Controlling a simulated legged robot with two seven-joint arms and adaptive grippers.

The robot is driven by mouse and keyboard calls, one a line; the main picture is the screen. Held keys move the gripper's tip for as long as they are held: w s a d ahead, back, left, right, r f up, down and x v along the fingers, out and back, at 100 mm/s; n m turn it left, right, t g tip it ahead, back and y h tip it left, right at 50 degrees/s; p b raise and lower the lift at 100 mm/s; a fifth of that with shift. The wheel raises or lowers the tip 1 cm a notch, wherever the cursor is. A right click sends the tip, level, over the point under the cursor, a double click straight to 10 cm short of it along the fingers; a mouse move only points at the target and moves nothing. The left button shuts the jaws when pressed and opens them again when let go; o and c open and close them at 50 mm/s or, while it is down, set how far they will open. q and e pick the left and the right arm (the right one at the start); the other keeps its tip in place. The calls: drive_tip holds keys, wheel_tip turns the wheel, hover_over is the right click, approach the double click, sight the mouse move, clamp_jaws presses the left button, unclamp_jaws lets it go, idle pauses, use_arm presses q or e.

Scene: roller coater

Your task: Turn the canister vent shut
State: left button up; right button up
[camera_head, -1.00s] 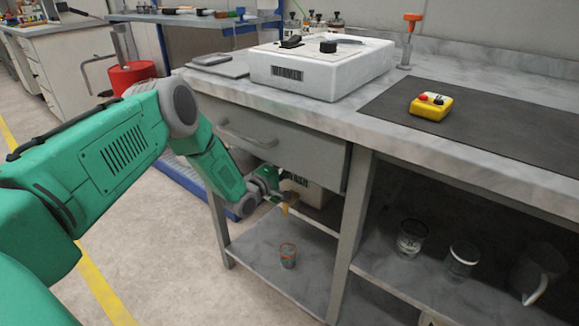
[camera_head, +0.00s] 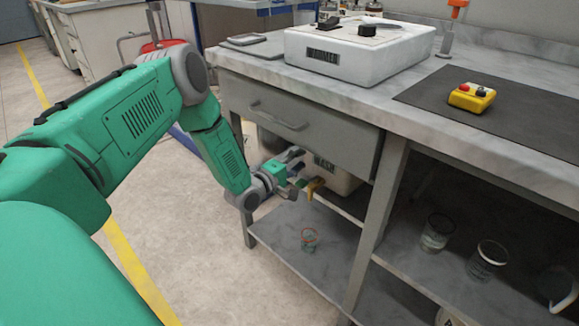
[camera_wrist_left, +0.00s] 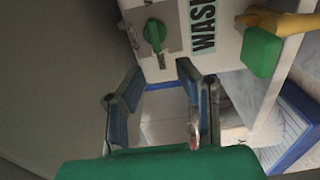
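In the left wrist view, the canister (camera_wrist_left: 230,15) shows a green knob (camera_wrist_left: 155,35) on a grey plate, left of the label. The yellow tap (camera_wrist_left: 290,22) has a green handle (camera_wrist_left: 262,52), at upper right. My left gripper (camera_head: 297,168) is in front of the canister. In the left wrist view, my left gripper (camera_wrist_left: 160,72) is open and empty, its fingertips apart below the green knob. My right gripper is out of view.
A beaker (camera_head: 309,239) stands on the lower shelf below the tap. The drawer (camera_head: 300,120) and bench top (camera_head: 450,140) are above my left gripper. A shelf post (camera_head: 378,225) stands to its right. Glassware (camera_head: 436,232) stands farther right.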

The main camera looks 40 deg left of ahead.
use_arm(q)
drive_tip(key=s, duration=0.4)
drive_tip(key=shift+s+a, duration=0.35)
drive_tip(key=shift+s, duration=0.05)
drive_tip(key=shift+f, duration=0.1)
